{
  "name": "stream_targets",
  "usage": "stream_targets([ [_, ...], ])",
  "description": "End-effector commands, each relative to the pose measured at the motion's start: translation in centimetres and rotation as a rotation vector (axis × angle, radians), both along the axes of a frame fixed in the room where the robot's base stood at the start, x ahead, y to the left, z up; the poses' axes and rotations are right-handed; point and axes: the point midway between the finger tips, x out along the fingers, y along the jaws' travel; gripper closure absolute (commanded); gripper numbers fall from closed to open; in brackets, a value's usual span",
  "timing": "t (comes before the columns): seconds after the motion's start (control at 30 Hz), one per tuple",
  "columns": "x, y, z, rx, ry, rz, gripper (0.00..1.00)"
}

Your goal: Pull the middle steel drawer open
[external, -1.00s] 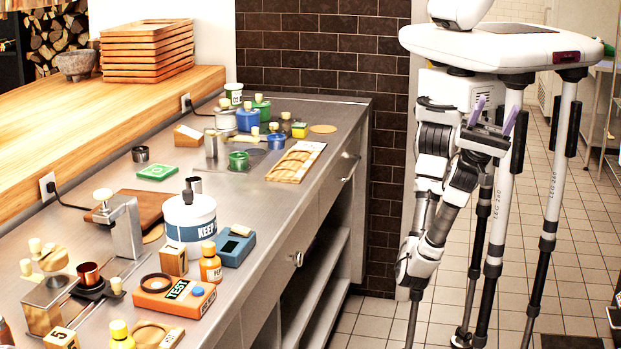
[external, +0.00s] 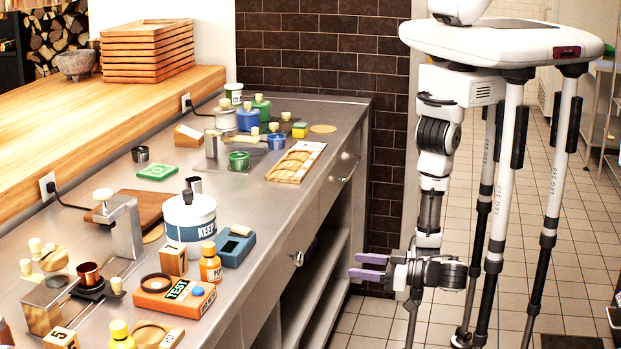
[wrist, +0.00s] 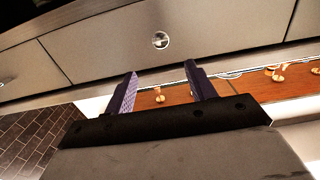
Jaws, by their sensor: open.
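The middle steel drawer (external: 283,275) is in the counter front, its face flush with its neighbours, so it looks shut. Its small round metal handle (external: 297,258) shows on the face. In the wrist view the handle (wrist: 160,40) sits ahead of my fingers, nearly centred between them, on a plain grey drawer face (wrist: 110,48). My gripper (external: 362,266) has purple fingers pointing left toward the counter, at about the handle's height and well apart from it. In the wrist view the gripper (wrist: 162,70) is open and empty. Nothing hides the handle.
Another drawer with a handle (external: 345,179) is farther along the counter. Open shelves (external: 318,285) lie below the drawers. The steel countertop (external: 225,190) is crowded with jars, tins and tools. Tiled floor between me and the counter is clear.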

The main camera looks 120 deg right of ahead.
Motion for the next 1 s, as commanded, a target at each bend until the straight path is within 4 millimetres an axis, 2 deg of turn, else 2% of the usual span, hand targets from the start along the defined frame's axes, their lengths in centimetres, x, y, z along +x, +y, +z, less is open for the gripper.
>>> stream_targets([
  [0.4, 5.8, -5.9, 0.3, -0.001, 0.002, -0.002, 0.45],
  [0.6, 8.1, -8.1, 0.3, -0.001, 0.002, 0.002, 0.45],
  [0.8, 9.2, -9.1, 0.1, 0.000, 0.001, 0.004, 0.45],
  [1.0, 9.4, -9.3, 0.1, 0.000, 0.001, 0.004, 0.45],
])
